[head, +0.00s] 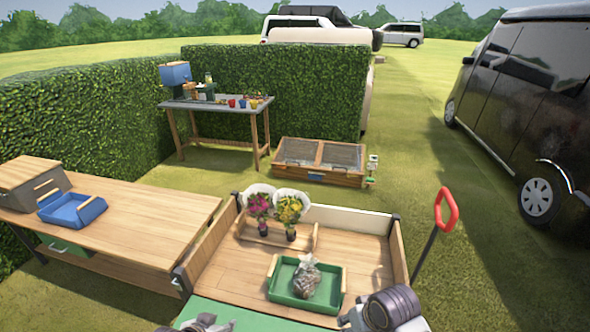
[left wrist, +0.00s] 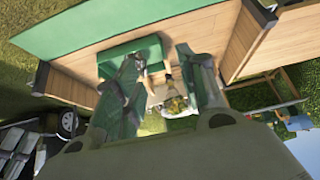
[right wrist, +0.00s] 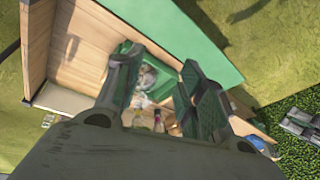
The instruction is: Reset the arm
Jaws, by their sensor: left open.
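My left gripper (left wrist: 157,60) is open and empty in the left wrist view, its two fingers apart above the cart. My right gripper (right wrist: 160,62) is also open and empty in the right wrist view. In the head view only parts of both my arms show at the bottom edge, and the fingertips cannot be made out. In the wagon-like wooden cart, a green tray (head: 330,296) holds a clear bag of brownish contents (head: 306,278). Behind it, a pink bouquet (head: 259,204) and a yellow bouquet (head: 290,209) in white wraps stand upright in a wooden rack (head: 262,238).
A wooden table (head: 145,222) at left carries a blue tray (head: 72,212) and a lidded box (head: 30,180). The cart's red handle (head: 446,209) rises at right. A cold frame (head: 320,160) and a potting table (head: 215,105) stand behind. Cart floor left of the green tray is clear.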

